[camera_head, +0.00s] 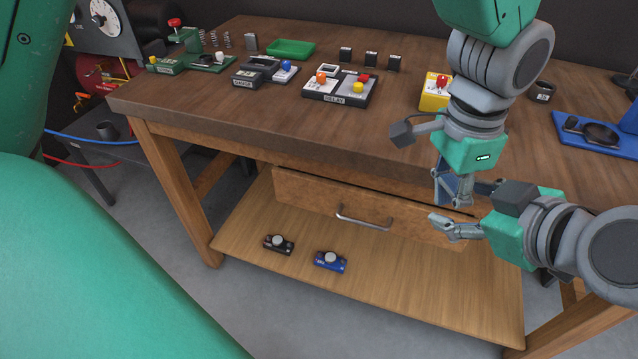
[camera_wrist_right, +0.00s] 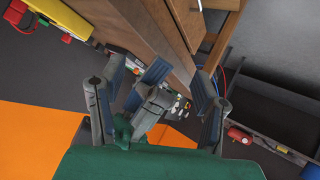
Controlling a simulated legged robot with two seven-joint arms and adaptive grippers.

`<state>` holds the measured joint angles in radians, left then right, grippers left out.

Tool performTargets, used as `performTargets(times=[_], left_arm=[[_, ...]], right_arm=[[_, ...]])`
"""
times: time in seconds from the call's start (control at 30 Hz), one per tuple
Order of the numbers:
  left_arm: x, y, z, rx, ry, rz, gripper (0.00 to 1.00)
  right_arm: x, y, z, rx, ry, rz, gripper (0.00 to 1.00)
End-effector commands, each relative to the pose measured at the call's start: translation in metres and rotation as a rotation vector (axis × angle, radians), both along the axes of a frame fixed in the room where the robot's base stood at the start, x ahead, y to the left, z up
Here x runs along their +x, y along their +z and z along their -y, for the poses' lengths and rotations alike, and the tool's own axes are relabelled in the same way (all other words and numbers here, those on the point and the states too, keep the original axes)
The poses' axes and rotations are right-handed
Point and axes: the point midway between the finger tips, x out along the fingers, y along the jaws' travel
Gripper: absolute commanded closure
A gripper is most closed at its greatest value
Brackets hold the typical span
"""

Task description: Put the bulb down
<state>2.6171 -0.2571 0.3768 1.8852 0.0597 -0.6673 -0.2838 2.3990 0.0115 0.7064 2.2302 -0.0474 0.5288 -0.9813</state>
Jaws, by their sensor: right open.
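I cannot make out a bulb in either view. My right gripper (camera_head: 447,226) reaches in from the right in front of the bench drawer (camera_head: 370,208), its fingers pointing left. In the right wrist view my right gripper (camera_wrist_right: 160,105) has its fingers spread, with no bulb visible between them. My left gripper (camera_head: 460,188) hangs from the top of the head view, fingers down, close above the right gripper and in front of the bench edge. Its fingers partly overlap the right wrist, so its opening and any contents are unclear.
The wooden bench (camera_head: 225,85) holds a delay box (camera_head: 340,88), a gauge box (camera_head: 265,72), a green tray (camera_head: 291,49), a yellow box (camera_head: 436,92) and a blue stand (camera_head: 590,138). A black device (camera_head: 278,245) and a blue device (camera_head: 330,262) sit on the lower shelf (camera_head: 400,290).

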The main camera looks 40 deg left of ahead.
Motion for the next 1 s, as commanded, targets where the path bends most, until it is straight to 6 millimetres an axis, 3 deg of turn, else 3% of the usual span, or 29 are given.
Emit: performTargets(times=[0.43,0.83,1.0], left_arm=[[0.001,0.002,0.009,0.037,-0.018,0.02,1.0],[0.001,0.002,0.002,0.031,-0.019,0.019,1.0],[0.001,0.014,0.005,0.033,-0.018,0.02,1.0]], right_arm=[[-0.036,0.049,0.061,0.009,-0.003,0.001,0.42],[-0.045,0.059,0.065,0.0,0.0,-0.001,0.42],[-0.045,0.071,0.067,0.003,0.0,-0.001,0.42]])
